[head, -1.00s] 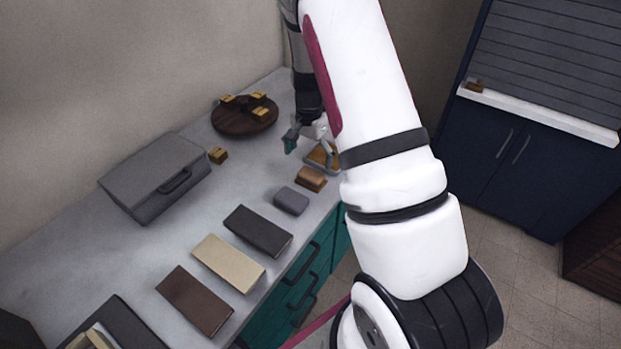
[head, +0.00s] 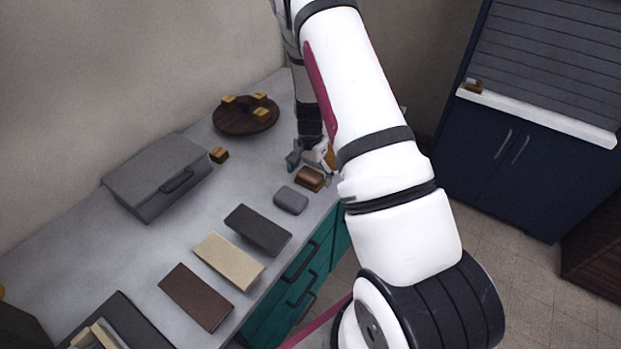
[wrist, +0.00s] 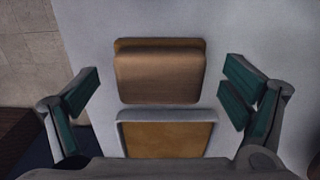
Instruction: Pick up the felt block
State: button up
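A brown soft-edged block on a tan base (head: 309,179), which looks like the felt block, lies on the grey counter near its front edge. In the wrist view this block (wrist: 160,78) lies ahead of my gripper, between the lines of the two fingers. My gripper (wrist: 166,95) is open, with a teal-padded finger apart from the block on each side. In the head view my gripper (head: 312,160) is low over the counter just behind the block, partly hidden by my arm.
A grey-rimmed piece with a tan face (wrist: 167,138) is close to the block, between my fingers. A grey rounded block (head: 291,200) lies nearby. Dark (head: 258,229), cream (head: 229,261) and brown (head: 196,297) slabs, a grey case (head: 157,172) and a round wooden board (head: 246,117) occupy the counter.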

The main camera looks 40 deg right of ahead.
aim_at(311, 175)
jog(key=c, duration=1.3)
jog(key=shift+c, duration=0.2)
jog(key=shift+r, duration=0.1)
jog(key=shift+r, duration=0.65)
jog(key=shift+s+a+r+b, duration=0.15)
jog(key=shift+r+b, duration=0.1)
jog(key=shift+r, duration=0.3)
jog(key=shift+s+d+r+b, duration=0.1)
jog(key=shift+r+b, duration=0.1)
jog(key=shift+r, duration=0.35)
jog(key=s+a+r, duration=0.1)
jog(key=s+a, duration=0.3)
jog(key=s, duration=1.1)
jog(key=shift+a+r, duration=0.15)
jog(key=shift+a, duration=0.05)
